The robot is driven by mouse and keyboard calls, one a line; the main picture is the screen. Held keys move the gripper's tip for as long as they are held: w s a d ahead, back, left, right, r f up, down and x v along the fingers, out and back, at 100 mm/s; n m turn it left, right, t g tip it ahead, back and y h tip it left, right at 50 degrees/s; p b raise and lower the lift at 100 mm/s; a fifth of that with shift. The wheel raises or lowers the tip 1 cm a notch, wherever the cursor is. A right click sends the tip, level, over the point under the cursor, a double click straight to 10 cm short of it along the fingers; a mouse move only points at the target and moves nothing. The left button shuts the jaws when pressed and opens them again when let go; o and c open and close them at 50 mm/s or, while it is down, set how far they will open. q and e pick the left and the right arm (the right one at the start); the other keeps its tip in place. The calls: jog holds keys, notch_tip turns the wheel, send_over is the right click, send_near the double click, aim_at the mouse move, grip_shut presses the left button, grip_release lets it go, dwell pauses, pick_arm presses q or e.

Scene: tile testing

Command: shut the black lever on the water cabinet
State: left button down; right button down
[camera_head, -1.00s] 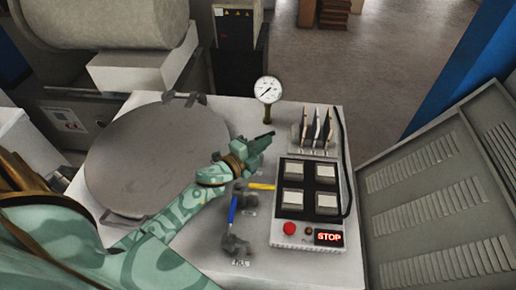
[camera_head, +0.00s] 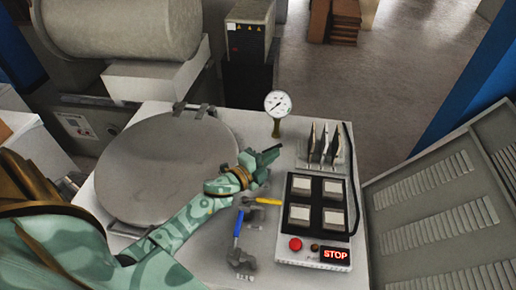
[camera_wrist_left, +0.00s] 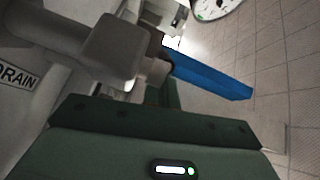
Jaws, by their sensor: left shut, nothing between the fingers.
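The water cabinet (camera_head: 190,235) has a pale top with a large round lid on its left. A blue lever (camera_head: 238,224) and a yellow lever (camera_head: 268,201) sit on grey valves left of the switch panel. I cannot make out a black lever; my left gripper may hide it. My left gripper (camera_head: 272,153) is shut and empty, reaching over the top beyond the yellow lever, below the gauge. In the left wrist view, a blue lever (camera_wrist_left: 208,75) on a grey valve stands close, beside a DRAIN label. My right gripper is out of view.
A pressure gauge (camera_head: 277,103) stands upright at the back edge. The switch panel (camera_head: 312,248) has a red button and a lit STOP sign. A grey louvred panel (camera_head: 435,200) stands at the right.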

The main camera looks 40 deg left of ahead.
pick_arm(q)
jog(key=f+p+v, duration=0.1)
jog(key=v, duration=1.5)
jog(key=shift+r+p, duration=0.4)
jog(key=shift+r, duration=0.05)
jog(key=shift+s, duration=0.1)
